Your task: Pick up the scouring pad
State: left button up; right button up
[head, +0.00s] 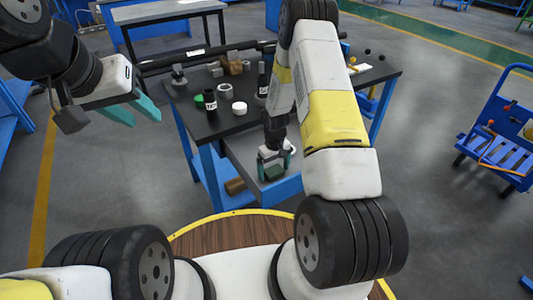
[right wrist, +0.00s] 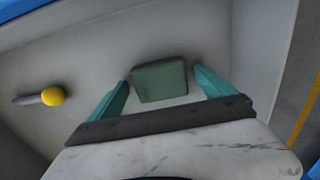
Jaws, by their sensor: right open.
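The scouring pad is a dark green block (right wrist: 160,80) lying on the grey floor of an open drawer, and it also shows in the head view (head: 273,173). In the right wrist view my right gripper (right wrist: 162,78) is open, with one teal finger on each side of the pad and a gap on both sides. It reaches down into the drawer in the head view. My left gripper (head: 147,114) is open and empty in the air at the left, away from the table.
A tool with a yellow end (right wrist: 50,97) lies in the drawer, left of the pad. The drawer walls stand close around. A brown block (head: 235,186) sits low beside the drawer.

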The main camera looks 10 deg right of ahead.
aim_at(274, 170)
jog(key=c, duration=1.4)
notch_tip(274, 170, up, 10)
jog(key=shift+c, duration=0.2)
